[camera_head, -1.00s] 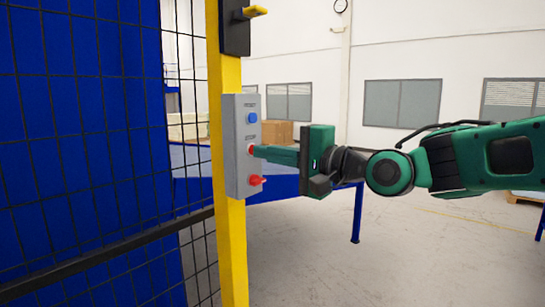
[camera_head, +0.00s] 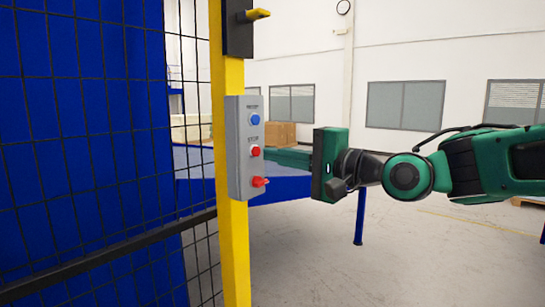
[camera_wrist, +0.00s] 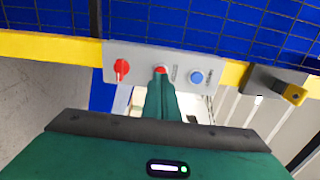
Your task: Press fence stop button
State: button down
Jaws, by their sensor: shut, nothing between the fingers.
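A grey button box (camera_head: 240,175) is fixed to the yellow fence post. It carries a blue button (camera_head: 253,119) at the top, a red stop button (camera_head: 255,152) in the middle and a red rotary knob (camera_head: 259,182) at the bottom. My gripper (camera_head: 270,156) is shut and empty, its green fingers pointing left at the stop button with a small gap in the head view. In the wrist view the fingertips (camera_wrist: 160,78) lie just below the stop button (camera_wrist: 160,70) and cover part of it. The blue button (camera_wrist: 196,77) and the knob (camera_wrist: 121,69) stand on either side.
The yellow post (camera_head: 231,245) and black mesh fence with a blue panel (camera_head: 90,120) fill the left. A black latch with a yellow handle (camera_head: 257,14) sits above the box. A blue table with a cardboard box (camera_head: 280,134) stands behind.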

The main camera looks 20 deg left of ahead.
jog(key=v, duration=1)
jog(key=shift+d, duration=0.3)
jog(key=shift+w+f, duration=0.1)
jog(key=shift+f, duration=0.05)
jog(key=w+d+f+h, duration=0.1)
jog(key=d+f+h, duration=0.5)
jog(key=d+f, duration=0.6)
jog(key=w+d+f+h, duration=0.2)
jog(key=d+f+h, duration=0.55)
jog(key=d, duration=0.85)
jog(key=s+d+f+g+h, duration=0.1)
jog(key=s+d+f, duration=0.3)
jog(key=d, duration=0.2)
jog(key=s+d+f+g+h, duration=0.1)
jog(key=s+d+f, duration=0.3)
jog(key=d, duration=0.2)
jog(key=s+d+f+m+g, duration=0.1)
jog(key=s+d, duration=0.3)
jog(key=s, duration=0.5)
jog(key=s+d+f+m+g, duration=0.1)
jog(key=s+d+f+g, duration=0.2)
jog(key=s, duration=0.6)
jog(key=shift+d+g+h, duration=0.45)
jog(key=shift+d+g, duration=0.05)
jog(key=shift+d, duration=0.35)
